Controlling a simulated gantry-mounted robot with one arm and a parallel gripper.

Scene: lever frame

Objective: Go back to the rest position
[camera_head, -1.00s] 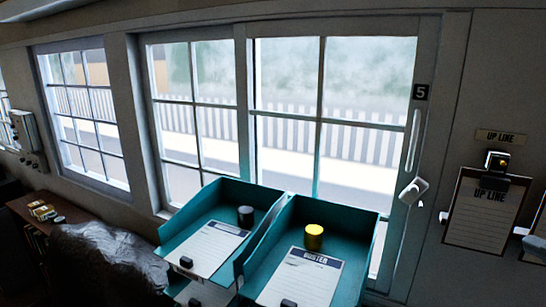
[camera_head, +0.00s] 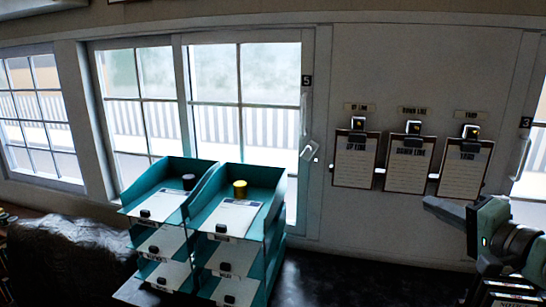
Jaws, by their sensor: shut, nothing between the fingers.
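My gripper (camera_head: 428,203) shows at the right of the head view, at the end of my grey-green arm. It is dark, points left, and is shut with nothing in it. It hangs in front of the wall, lower than the three clipboards and apart from the trays. The picture is dark there, so the fingers' detail is hard to make out.
Clipboards (camera_head: 410,164) hang on the wall. A grey covered heap (camera_head: 70,262) lies at lower left.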

